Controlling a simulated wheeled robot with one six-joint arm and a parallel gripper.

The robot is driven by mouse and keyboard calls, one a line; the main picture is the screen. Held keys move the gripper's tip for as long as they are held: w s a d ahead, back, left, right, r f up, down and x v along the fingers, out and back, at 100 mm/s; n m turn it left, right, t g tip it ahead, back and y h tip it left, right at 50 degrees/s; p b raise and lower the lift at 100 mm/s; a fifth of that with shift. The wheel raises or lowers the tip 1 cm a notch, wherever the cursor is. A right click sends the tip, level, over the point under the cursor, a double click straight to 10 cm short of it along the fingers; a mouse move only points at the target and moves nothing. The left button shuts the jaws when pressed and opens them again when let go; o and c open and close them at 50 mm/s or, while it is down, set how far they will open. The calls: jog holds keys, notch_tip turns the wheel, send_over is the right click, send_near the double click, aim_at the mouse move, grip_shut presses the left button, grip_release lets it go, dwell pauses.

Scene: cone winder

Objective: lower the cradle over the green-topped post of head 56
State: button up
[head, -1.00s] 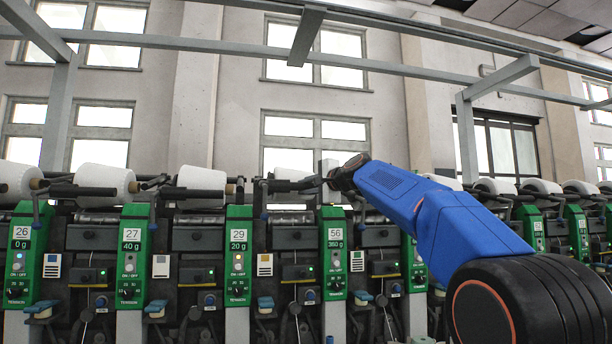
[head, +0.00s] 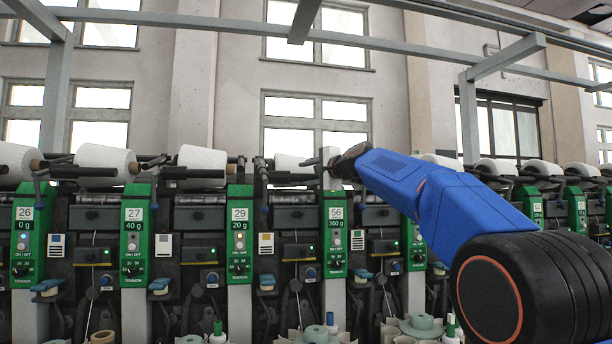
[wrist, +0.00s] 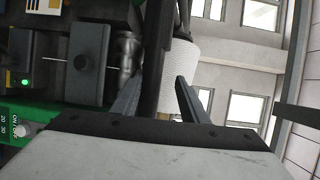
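The post of head 56 (head: 335,245) has a green top panel marked 56 and 360 g, and stands right of centre in the head view. Dark cradle bars (head: 285,178) and a white cone (head: 290,165) are level with its top, to its left. My gripper (head: 328,168) is at the top of this post, at the end of my blue arm. In the wrist view its two fingers (wrist: 158,80) stand apart on either side of a dark cradle bar (wrist: 158,45). A gap shows on the right side of the bar. The white cone (wrist: 180,62) is behind it.
Neighbouring posts, such as head 29 (head: 239,235) and head 27 (head: 134,240), stand in a close row with their own cones. Grey overhead rails (head: 400,58) cross above. Cone packages and spindles (head: 420,325) lie along the bottom edge.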

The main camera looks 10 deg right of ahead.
jog(key=f+v, duration=0.1)
jog(key=v, duration=1.6)
jog(key=shift+s+r, duration=0.2)
jog(key=shift+r, duration=0.25)
